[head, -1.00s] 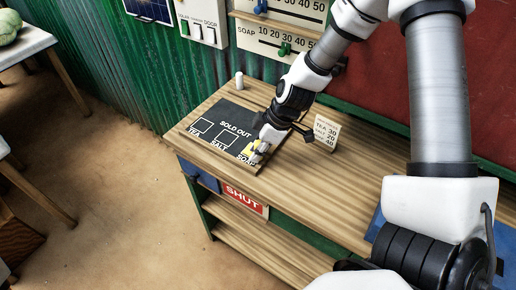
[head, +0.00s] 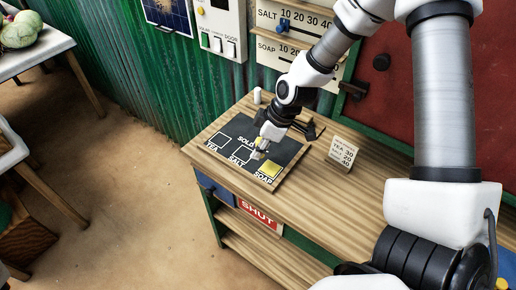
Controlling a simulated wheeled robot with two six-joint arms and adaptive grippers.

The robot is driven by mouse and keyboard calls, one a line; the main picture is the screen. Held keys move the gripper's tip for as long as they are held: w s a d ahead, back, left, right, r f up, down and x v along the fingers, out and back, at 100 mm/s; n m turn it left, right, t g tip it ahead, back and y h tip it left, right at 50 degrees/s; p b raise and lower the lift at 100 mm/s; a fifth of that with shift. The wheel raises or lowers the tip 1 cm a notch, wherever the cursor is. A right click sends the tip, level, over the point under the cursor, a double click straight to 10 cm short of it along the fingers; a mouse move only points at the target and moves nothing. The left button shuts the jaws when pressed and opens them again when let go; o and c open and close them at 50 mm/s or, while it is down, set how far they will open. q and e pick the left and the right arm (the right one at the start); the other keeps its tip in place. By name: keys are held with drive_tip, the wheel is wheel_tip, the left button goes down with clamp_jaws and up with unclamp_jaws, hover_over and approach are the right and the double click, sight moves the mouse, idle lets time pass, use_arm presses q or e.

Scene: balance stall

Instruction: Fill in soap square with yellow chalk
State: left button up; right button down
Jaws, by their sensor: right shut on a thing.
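A black board (head: 232,130) lies on the wooden counter, lettered SOLD OUT, with squares marked TEA (head: 219,141), SALT and SOAP. The soap square (head: 270,170) at the right is coloured yellow. The tea square is an empty white outline; the salt square (head: 241,153) is partly visible and shows no yellow. My right gripper (head: 259,153) is shut, with its fingertips over the board, up and left of the soap square. A bit of yellow, seemingly the yellow chalk (head: 261,141), shows at its fingers. My fingers hide part of SOLD OUT. My left gripper is not in view.
A white cylinder (head: 257,96) stands at the counter's back left. A small price card (head: 342,154) stands right of the board. Price sliders (head: 285,27) and a switch panel (head: 216,32) are on the wall. A red SHUT sign (head: 258,214) is on the counter front.

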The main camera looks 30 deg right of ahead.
sight(258, 138)
drive_tip(key=r+p, duration=0.2)
drive_tip(key=shift+w+a+r, duration=0.1)
drive_tip(key=shift+w+r, duration=0.2)
drive_tip(key=shift+w, duration=0.05)
drive_tip(key=shift+s+r+p, duration=0.25)
drive_tip(key=shift+r+p, duration=0.05)
drive_tip(key=shift+r, duration=0.25)
drive_tip(key=shift+w+f, duration=0.1)
drive_tip(key=shift+w, duration=0.05)
